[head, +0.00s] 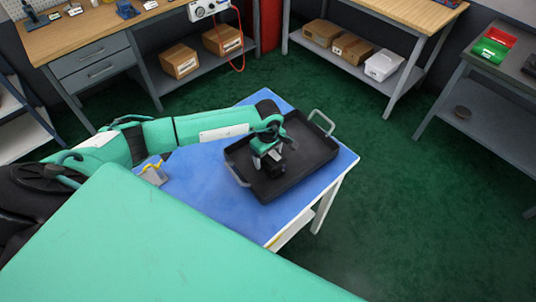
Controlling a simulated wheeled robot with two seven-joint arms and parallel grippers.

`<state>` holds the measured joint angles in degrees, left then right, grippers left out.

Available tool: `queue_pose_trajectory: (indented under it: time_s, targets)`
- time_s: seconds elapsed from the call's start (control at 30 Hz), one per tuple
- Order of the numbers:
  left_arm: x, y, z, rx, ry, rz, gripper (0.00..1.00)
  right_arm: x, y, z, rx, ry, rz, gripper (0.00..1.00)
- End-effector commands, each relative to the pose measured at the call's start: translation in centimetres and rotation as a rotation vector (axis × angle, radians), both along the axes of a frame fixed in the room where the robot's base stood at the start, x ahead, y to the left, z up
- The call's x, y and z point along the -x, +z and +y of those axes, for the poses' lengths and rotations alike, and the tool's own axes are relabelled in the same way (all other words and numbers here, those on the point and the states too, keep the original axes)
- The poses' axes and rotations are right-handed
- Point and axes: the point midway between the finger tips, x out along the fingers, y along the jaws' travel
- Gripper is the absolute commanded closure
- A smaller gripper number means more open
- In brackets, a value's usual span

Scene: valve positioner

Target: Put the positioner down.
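The positioner (273,168) is a small, dark, boxy thing, hard to tell from the black tray (312,152) it is in or just above. The tray has grey handles and sits on a blue-topped table (205,178). My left gripper (270,155), green and grey, points down over the left half of the tray, with its fingers on either side of the positioner, seemingly shut on it. The gripper hides part of the positioner. I cannot tell if the positioner touches the tray floor.
The right part of the tray is empty. Workbenches with cardboard boxes (180,61) stand behind. Green floor is open to the right.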

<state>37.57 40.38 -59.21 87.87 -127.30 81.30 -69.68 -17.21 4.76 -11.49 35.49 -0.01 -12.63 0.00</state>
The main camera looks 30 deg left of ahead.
Motion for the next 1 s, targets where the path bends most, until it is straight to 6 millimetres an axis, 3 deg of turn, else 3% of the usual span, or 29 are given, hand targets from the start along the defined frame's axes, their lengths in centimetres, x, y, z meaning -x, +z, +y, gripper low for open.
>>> queue_pose_trajectory:
  time_s: [0.37, 0.43, 0.8, 1.0]
  targets:
    - [0.0, 0.4, 0.0, 0.0, 0.0, 0.0, 0.24, -0.1, 0.5, 0.0, 0.0, -0.001, -0.001, 0.64]
    - [-0.1, 1.0, 0.0, 0.0, 0.0, -0.003, 0.24, -0.1, -0.3, 0.1, -0.001, -0.001, -0.002, 0.64]
    - [-0.1, 8.6, 0.0, 0.0, -0.001, -0.005, 0.24, -0.1, -3.2, 0.6, -0.006, -0.003, -0.002, 0.64]
    - [-0.1, 11.4, 0.0, 0.0, -0.001, -0.002, 0.24, -0.1, -3.9, 0.6, -0.006, -0.003, -0.002, 0.64]
